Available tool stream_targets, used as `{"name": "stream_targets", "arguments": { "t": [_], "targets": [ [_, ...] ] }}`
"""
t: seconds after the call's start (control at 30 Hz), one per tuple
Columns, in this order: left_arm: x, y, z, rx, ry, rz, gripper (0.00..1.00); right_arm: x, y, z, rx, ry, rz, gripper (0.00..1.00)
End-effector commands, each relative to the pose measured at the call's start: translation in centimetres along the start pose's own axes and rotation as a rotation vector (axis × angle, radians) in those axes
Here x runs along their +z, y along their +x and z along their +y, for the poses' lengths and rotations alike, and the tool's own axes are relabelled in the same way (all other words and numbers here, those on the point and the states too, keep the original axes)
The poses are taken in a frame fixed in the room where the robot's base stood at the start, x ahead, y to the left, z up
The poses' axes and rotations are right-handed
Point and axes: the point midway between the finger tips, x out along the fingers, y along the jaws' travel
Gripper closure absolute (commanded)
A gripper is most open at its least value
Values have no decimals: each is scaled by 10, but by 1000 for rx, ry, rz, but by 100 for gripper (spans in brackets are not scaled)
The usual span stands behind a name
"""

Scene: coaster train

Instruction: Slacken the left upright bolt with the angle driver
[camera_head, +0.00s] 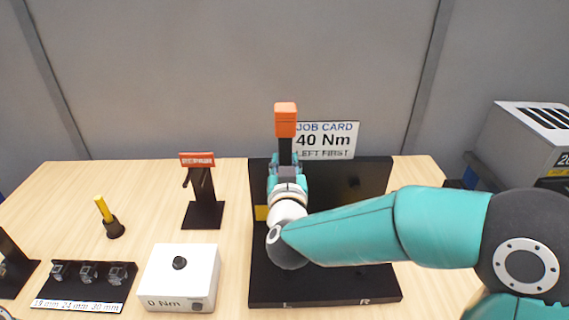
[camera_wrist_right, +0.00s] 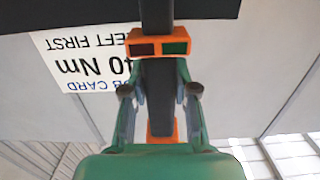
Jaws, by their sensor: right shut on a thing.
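My right gripper (camera_head: 287,170) is shut on the angle driver (camera_head: 285,120), whose black shaft and orange end stand upright above it. In the right wrist view the right gripper's fingers (camera_wrist_right: 160,92) lie on both sides of the driver's black body; its orange block (camera_wrist_right: 158,42) has a dark red and a dark green window. The black bolt fixture (camera_head: 325,290), marked L and R at the front, stands behind and beneath my right arm. The left upright bolt is hidden by the gripper and arm, so I cannot tell whether the driver touches it. My left gripper is not in view.
A job card (camera_head: 327,141) reads 40 Nm, left first. At left are a white box (camera_head: 180,265) reading 0 Nm, a socket rack (camera_head: 110,289), a yellow-handled tool (camera_head: 103,209) and a red-topped stand (camera_head: 204,213). A grey machine (camera_head: 520,140) stands at right.

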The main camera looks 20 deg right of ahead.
Motion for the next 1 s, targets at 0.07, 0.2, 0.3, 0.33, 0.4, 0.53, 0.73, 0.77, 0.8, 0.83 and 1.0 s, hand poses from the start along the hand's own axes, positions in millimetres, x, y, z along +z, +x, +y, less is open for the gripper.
{"name": "stream_targets", "arguments": {
  "t": [0.07, 0.2, 0.3, 0.33, 0.4, 0.53, 0.73, 0.77, 0.8, 0.83, 1.0],
  "targets": [
    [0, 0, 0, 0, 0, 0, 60, -7, 1, 2, 7, 3, 17, 100],
    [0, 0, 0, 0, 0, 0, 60, -7, 1, 2, 7, 3, 17, 100],
    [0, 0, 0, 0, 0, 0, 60, -7, -1, 2, 7, 3, 17, 100],
    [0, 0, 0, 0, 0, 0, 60, -6, -2, 2, 7, 3, 17, 100],
    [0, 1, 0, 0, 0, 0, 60, -6, -5, 2, 6, 3, 16, 100],
    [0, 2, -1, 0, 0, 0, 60, -5, -11, 1, 4, 2, 14, 100],
    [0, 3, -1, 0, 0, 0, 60, -4, -20, 1, 2, 3, 12, 100],
    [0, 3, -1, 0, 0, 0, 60, -4, -21, 1, 3, 3, 12, 100],
    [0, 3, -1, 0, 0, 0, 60, -3, -22, 1, 3, 3, 12, 100],
    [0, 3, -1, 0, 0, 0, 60, -3, -24, 1, 3, 3, 12, 100],
    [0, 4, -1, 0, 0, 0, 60, -3, -31, 0, 2, 3, 12, 100]
  ]
}}
